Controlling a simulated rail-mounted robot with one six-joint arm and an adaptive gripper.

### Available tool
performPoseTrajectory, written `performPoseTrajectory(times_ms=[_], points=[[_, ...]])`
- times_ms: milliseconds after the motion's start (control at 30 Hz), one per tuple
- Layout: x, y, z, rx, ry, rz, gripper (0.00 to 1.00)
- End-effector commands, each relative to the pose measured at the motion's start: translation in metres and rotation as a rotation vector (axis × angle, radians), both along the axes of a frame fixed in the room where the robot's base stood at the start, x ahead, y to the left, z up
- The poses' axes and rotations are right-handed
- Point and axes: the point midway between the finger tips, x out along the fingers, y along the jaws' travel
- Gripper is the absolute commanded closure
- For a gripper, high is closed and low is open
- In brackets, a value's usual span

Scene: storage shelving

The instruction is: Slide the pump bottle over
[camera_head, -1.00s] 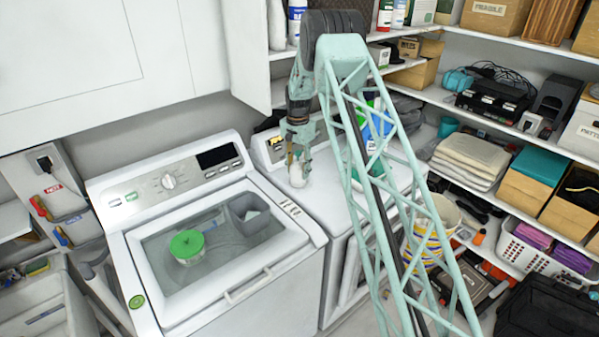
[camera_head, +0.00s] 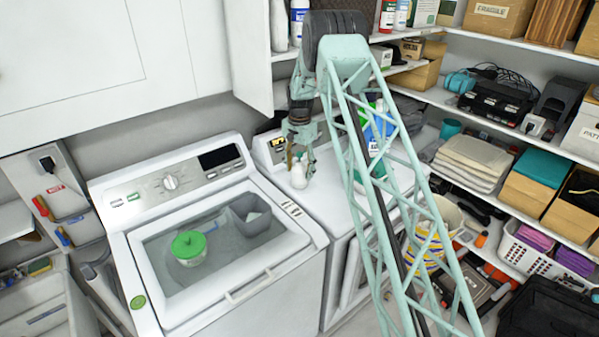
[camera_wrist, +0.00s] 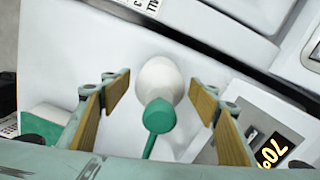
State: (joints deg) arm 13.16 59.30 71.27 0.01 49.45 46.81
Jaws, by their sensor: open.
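The pump bottle (camera_head: 299,176) is small and white and stands on the top of the right-hand machine, near its left edge. In the wrist view its rounded white body (camera_wrist: 157,78) and green pump head (camera_wrist: 158,116) show from above. My gripper (camera_wrist: 160,97) is open, with one tan-padded finger on each side of the bottle. Gaps show between the bottle and both pads, and nothing is held. In the head view my gripper (camera_head: 298,158) is at the bottle, partly covering its upper part.
The left-hand washer (camera_head: 118,228) has a see-through lid with a green-lidded container (camera_head: 188,245) and a grey bin (camera_head: 250,214) showing. A blue bottle (camera_head: 378,132) stands to the right, partly behind my arm. Loaded shelves line the right wall. Some machine top around the bottle is bare.

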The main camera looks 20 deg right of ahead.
Motion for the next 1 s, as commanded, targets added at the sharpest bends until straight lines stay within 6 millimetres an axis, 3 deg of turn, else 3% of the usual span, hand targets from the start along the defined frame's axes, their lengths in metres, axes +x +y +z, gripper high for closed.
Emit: performPoseTrajectory(times_ms=[600,1000], points=[[0.001,0.000,0.062,0.000,-0.001,0.000,0.44],[0.000,0.000,0.070,0.000,0.000,0.000,0.44]])
